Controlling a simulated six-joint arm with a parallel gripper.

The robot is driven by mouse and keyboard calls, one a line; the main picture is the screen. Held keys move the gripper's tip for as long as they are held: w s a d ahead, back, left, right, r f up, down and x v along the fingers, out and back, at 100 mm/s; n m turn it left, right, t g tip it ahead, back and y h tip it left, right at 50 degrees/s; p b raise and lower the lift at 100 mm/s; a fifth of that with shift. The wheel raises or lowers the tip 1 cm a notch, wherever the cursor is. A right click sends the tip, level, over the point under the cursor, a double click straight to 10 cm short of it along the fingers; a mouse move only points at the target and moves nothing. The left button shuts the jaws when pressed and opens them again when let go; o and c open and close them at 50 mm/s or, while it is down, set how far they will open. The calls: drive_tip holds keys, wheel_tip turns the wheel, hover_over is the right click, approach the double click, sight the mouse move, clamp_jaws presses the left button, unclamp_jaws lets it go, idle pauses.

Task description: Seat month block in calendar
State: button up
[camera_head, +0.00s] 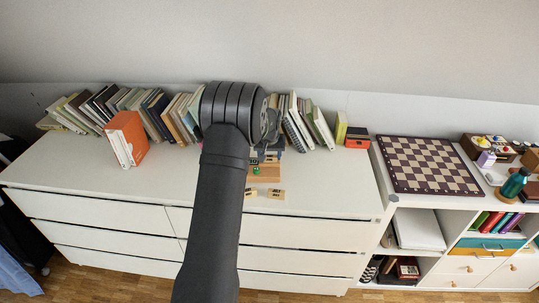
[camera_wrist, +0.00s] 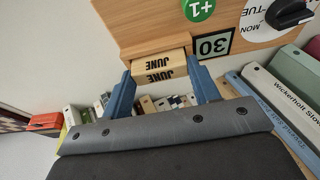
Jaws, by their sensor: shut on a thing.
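My gripper (camera_wrist: 160,72) has two blue fingers, shut on the sides of a pale wooden month block (camera_wrist: 160,69) lettered JUNE on two faces. The wooden calendar (camera_wrist: 150,28) lies just beyond the block in the wrist view. It bears a green +1 disc (camera_wrist: 199,9), a framed number 30 (camera_wrist: 212,45) and a white weekday dial with a black pointer (camera_wrist: 288,13). The block is by the calendar's edge, left of the 30; I cannot tell how far it is in.
Two more small lettered blocks (camera_head: 275,193) (camera_head: 250,191) lie on the white dresser top (camera_head: 330,190) in front of the calendar. Leaning books (camera_head: 318,125) line the back on both sides. An orange book (camera_head: 127,138) stands left. A chessboard (camera_head: 428,165) lies on the right-hand shelf.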

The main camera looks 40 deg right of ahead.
sight(270, 157)
drive_tip(key=o, duration=1)
drive_tip(key=shift+c, duration=0.2)
drive_tip(key=v, duration=1.2)
drive_tip(key=x, duration=1.1)
drive_tip(key=shift+w+d+f, duration=0.1)
drive_tip(key=shift+f, duration=0.25)
drive_tip(key=shift+w+d+r, duration=0.1)
drive_tip(key=shift+r, duration=1.6)
